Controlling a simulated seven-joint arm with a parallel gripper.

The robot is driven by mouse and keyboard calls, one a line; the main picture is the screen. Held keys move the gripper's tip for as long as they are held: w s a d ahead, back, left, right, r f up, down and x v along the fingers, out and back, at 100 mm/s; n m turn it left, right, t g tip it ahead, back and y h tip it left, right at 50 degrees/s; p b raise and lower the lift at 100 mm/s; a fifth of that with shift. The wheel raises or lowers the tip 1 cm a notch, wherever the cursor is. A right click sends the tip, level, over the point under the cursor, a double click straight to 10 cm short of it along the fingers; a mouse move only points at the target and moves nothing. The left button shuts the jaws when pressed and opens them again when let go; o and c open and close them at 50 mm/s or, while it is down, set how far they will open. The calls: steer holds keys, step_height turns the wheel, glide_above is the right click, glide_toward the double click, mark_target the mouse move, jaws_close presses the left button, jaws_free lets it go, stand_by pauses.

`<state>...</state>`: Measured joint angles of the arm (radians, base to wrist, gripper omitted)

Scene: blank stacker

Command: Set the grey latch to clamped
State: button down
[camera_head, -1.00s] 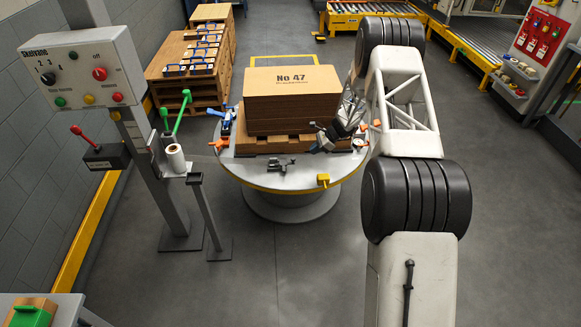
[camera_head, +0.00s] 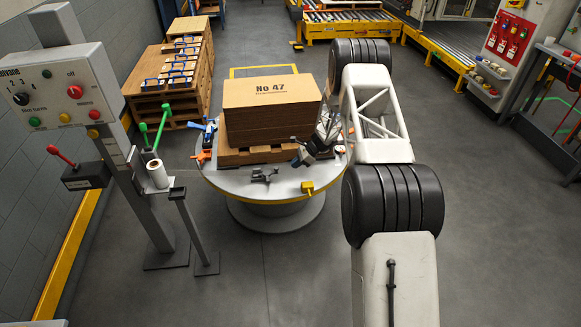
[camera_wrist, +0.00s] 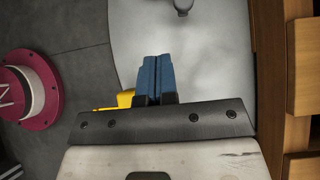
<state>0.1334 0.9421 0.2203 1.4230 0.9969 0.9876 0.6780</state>
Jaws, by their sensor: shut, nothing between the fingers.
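A small dark grey latch (camera_head: 264,175) lies at the front of the round pale table (camera_head: 225,183), just before the wooden pallet. I cannot read its setting. A grey part at the top edge of the wrist view (camera_wrist: 183,6) may be this latch, but it is cut off. My gripper (camera_head: 299,162) is right of the latch and apart from it, near the pallet's front right corner. In the wrist view my blue fingertips (camera_wrist: 154,58) are together and empty above the pale tabletop.
Brown boards marked No 47 (camera_head: 268,118) are stacked on the pallet (camera_head: 232,158). A yellow block (camera_head: 307,187) sits on the table's front rim, close to my gripper. Orange-handled clamps (camera_head: 203,157) stand at the left rim. A control post (camera_head: 138,190) stands left, with open floor in front.

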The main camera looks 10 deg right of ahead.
steer(key=x, duration=0.9)
steer(key=shift+f, duration=0.1)
steer(key=shift+a, duration=2.05)
steer(key=shift+s+a+m+t, duration=0.2)
steer(key=shift+m+t, duration=0.4)
steer(key=shift+m, duration=0.2)
